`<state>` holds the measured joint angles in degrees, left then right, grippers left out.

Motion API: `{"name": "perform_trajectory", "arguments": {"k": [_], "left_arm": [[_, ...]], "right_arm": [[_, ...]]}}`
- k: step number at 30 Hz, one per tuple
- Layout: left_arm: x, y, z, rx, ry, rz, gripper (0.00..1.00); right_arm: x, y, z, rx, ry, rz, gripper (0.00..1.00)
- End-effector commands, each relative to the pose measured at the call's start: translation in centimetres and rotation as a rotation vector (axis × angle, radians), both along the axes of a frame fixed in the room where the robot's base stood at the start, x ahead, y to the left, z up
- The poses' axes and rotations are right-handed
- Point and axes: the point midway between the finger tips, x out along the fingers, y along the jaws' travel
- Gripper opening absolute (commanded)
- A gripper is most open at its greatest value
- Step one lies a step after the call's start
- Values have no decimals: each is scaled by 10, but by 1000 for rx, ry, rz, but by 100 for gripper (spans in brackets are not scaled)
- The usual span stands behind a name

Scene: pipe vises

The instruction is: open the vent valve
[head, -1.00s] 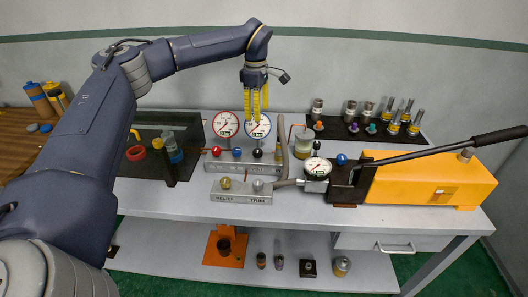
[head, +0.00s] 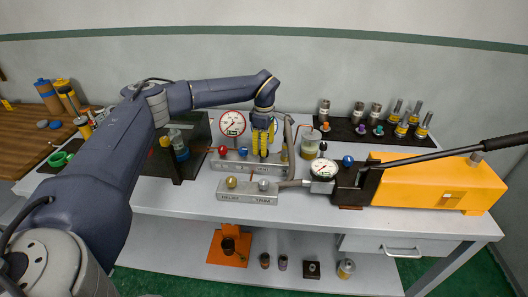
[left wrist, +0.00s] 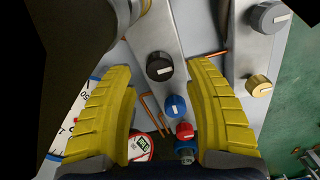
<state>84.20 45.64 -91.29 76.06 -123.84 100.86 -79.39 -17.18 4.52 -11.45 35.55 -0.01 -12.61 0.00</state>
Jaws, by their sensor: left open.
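A grey valve block (head: 240,165) on the bench carries a red knob (head: 222,151), a blue knob (head: 243,152) and a black knob at its right end. The black knob (left wrist: 159,67) shows in the left wrist view between my yellow fingertips, in line with the blue knob (left wrist: 175,106) and red knob (left wrist: 185,131). I cannot read which knob is marked vent. My left gripper (head: 262,152) points down over the right end of the block, hiding the black knob in the head view. It is open, fingers apart, nothing gripped. My right gripper is not in view.
A front block (head: 247,196) with gold and grey knobs stands close by. A red-rimmed gauge (head: 232,123) stands behind the valve block. To the right are a small gauge (head: 324,169) and an orange hand pump (head: 440,186) with a long lever. A dark panel (head: 160,160) stands left.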

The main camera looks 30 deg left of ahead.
Motion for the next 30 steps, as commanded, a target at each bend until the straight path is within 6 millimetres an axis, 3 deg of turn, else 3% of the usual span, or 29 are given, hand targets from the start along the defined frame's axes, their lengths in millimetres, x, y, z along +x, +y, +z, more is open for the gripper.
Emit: {"name": "perform_trajectory", "arguments": {"k": [9,22,30], "left_arm": [[0,0,-25,-1,0,0,54],[0,-1,-29,-1,0,0,53],[0,-1,-29,-1,0,0,22]], "right_arm": [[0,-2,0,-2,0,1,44],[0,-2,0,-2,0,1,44],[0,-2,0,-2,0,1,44]]}}
